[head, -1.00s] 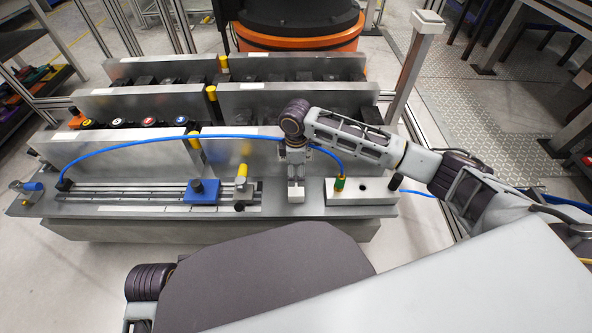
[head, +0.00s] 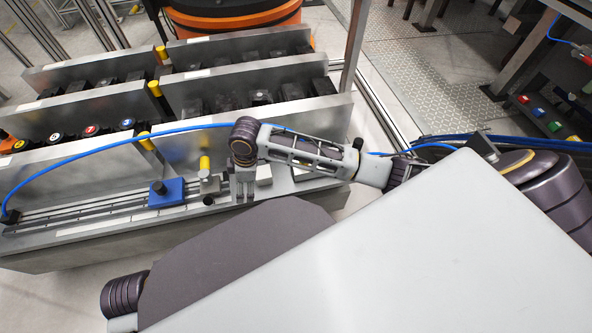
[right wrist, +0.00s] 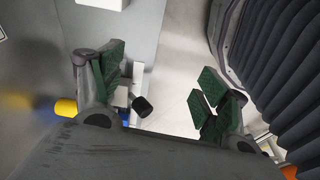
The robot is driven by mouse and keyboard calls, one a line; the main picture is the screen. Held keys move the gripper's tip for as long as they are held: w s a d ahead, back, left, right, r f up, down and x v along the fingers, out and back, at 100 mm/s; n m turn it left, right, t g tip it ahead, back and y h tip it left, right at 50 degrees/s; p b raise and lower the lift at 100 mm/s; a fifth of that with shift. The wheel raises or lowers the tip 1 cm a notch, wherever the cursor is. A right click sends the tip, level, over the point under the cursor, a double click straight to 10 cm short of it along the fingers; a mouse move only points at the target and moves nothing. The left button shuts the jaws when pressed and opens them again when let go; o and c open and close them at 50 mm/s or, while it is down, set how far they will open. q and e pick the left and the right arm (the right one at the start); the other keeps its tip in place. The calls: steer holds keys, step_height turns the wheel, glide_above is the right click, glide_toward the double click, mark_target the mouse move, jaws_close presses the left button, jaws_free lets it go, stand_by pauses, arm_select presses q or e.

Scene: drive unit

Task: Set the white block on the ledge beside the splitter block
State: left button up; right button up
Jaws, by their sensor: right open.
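The white block (head: 264,175) sits on the grey ledge (head: 100,231), just right of my right gripper in the head view. A white block-like shape (right wrist: 104,3) also shows at the top edge of the right wrist view. The splitter block (head: 304,174) is further right on the ledge, mostly hidden behind my right arm. My right gripper (head: 245,197) points down by the ledge's front side. In the right wrist view its green-padded fingers (right wrist: 160,92) are apart with nothing between them. My left gripper is out of view.
A blue block (head: 167,192) on a rail and a clamp with a yellow knob (head: 205,166) stand left of my right gripper. A blue hose (head: 90,152) arches over the ledge. Upright metal plates (head: 250,95) stand behind.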

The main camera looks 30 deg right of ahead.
steer(key=shift+s+a+m+t+y, duration=0.95)
steer(key=shift+s+m, duration=1.45)
steer(key=shift+s, duration=1.55)
steer(key=s+d+f+m+t+h, duration=0.1)
steer(key=s+d+f+m+h, duration=0.1)
steer(key=s+d+m, duration=0.4)
steer(key=s+d, duration=0.2)
steer(key=d, duration=0.3)
steer(key=shift+d, duration=0.3)
